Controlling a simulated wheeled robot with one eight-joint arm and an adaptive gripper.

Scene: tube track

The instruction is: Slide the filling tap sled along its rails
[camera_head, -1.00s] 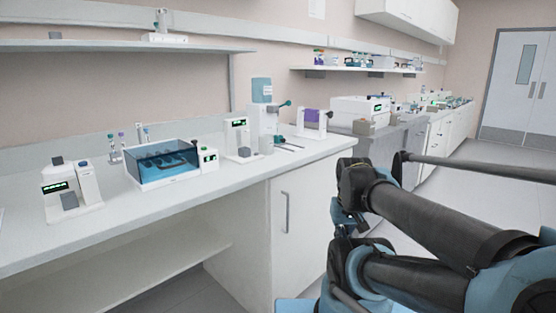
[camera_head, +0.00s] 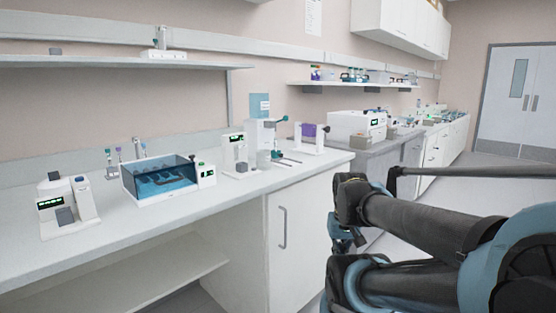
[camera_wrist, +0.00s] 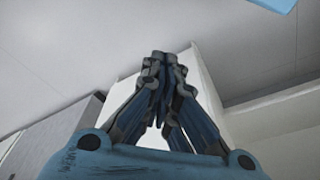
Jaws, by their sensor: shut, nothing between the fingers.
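A white dispenser with a blue tank (camera_head: 260,105) stands toward the right end of the near bench. A teal-ended tap lever (camera_head: 281,119) sticks out at its upper right. Small dark rods, which look like rails (camera_head: 288,161), lie at its base with a small teal part (camera_head: 276,154) beside them. Which part is the sled is too small to tell. My gripper (camera_wrist: 164,60) is shut and empty in the wrist view, against floor and a white cabinet panel. It is apart from the dispenser, which the wrist view does not show.
A blue-lidded bath (camera_head: 160,180) and a small display device (camera_head: 68,206) stand left on the white bench (camera_head: 125,228). A display instrument (camera_head: 234,153) stands left of the dispenser, a purple-marked holder (camera_head: 309,131) to its right. A cabinet door (camera_head: 300,225) fronts the bench; floor is open at right.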

